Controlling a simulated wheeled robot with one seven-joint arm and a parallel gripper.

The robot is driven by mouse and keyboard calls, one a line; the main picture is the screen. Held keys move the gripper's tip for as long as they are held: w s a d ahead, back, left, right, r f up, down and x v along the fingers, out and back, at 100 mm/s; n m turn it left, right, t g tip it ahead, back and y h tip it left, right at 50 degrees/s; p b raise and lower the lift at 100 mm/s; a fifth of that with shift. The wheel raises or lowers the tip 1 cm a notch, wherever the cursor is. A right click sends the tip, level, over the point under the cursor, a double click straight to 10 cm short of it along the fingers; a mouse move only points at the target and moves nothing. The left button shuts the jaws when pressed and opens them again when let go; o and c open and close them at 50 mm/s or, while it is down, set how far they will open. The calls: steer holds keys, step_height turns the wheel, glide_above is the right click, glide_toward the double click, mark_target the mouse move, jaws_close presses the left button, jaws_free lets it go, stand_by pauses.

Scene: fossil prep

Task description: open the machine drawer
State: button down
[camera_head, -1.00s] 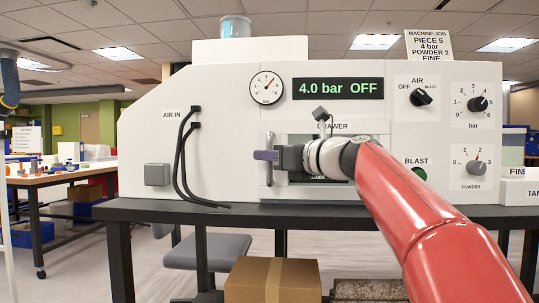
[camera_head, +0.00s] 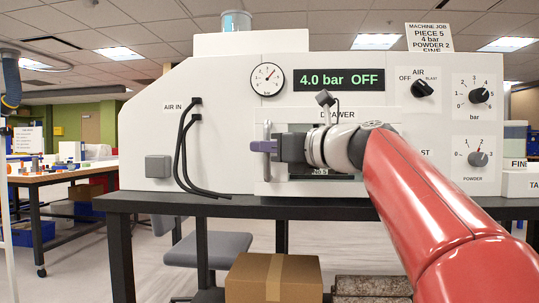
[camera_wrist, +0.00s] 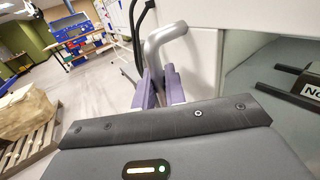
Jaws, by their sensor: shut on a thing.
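The machine drawer (camera_head: 270,187) is a light front panel with a dark window, low in the middle of the white machine. Its handle (camera_head: 267,168) is a vertical silver bar at the panel's left side; it also shows in the wrist view (camera_wrist: 165,35). My gripper (camera_head: 264,146) has purple fingers shut around this bar; they also show in the wrist view (camera_wrist: 160,88). My arm and wrist hide the right part of the drawer. How far the drawer stands out is hard to tell.
The machine (camera_head: 225,80) stands on a dark table (camera_head: 240,206). Black hoses (camera_head: 182,150) hang left of the drawer. A cardboard box (camera_head: 250,278) and a grey stool (camera_head: 207,249) are on the floor below. Open floor lies to the left.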

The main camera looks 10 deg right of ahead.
steer(key=s+a+b, duration=0.1)
steer(key=s+a, duration=0.3)
steer(key=s, duration=1.2)
steer(key=shift+s, duration=0.2)
steer(key=shift+f, duration=0.1)
steer(key=c, duration=1.8)
jaws_free()
steer(key=shift+d, duration=0.15)
steer(key=v, duration=0.7)
steer(key=shift+s+d, duration=0.15)
steer(key=shift+s, duration=0.15)
